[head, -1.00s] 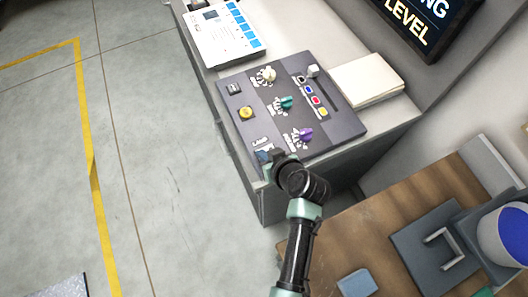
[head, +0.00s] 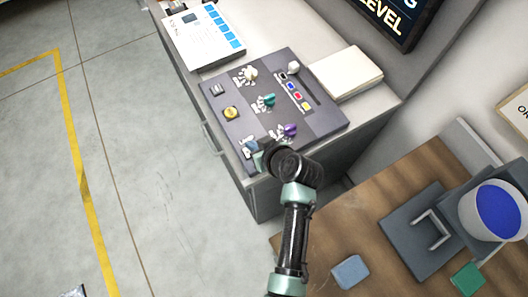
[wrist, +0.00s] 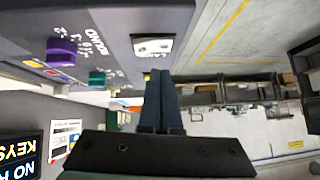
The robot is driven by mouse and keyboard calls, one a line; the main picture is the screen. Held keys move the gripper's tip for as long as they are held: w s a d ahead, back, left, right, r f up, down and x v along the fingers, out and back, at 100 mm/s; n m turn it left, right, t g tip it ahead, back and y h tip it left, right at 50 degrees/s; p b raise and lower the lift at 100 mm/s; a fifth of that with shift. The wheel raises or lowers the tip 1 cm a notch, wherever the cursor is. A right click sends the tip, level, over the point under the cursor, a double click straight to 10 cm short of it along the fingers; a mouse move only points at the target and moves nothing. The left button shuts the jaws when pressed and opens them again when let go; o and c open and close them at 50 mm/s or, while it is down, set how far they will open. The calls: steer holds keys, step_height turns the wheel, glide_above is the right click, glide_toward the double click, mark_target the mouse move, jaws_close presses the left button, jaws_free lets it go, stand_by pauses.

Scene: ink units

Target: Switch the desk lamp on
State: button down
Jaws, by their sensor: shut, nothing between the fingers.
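A dark grey control panel (head: 225,122) lies on the cabinet, with a lamp label (head: 246,138) at its near corner. In the head view my gripper (head: 252,149) is at this near corner, mostly hidden by my wrist. I cannot make out the desk lamp itself.
The panel also carries a yellow button (head: 231,113), a teal knob (head: 268,99), a purple knob (head: 289,130) and a white knob (head: 250,73). A paper stack (head: 346,72) lies behind it. A wooden table (head: 365,235) stands at right.

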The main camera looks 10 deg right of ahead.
steer(key=a+b+v, duration=0.1)
steer(key=a+v, duration=0.1)
steer(key=v, duration=0.9)
steer(key=shift+s+r+b, duration=0.2)
steer(key=shift+r+b, duration=0.15)
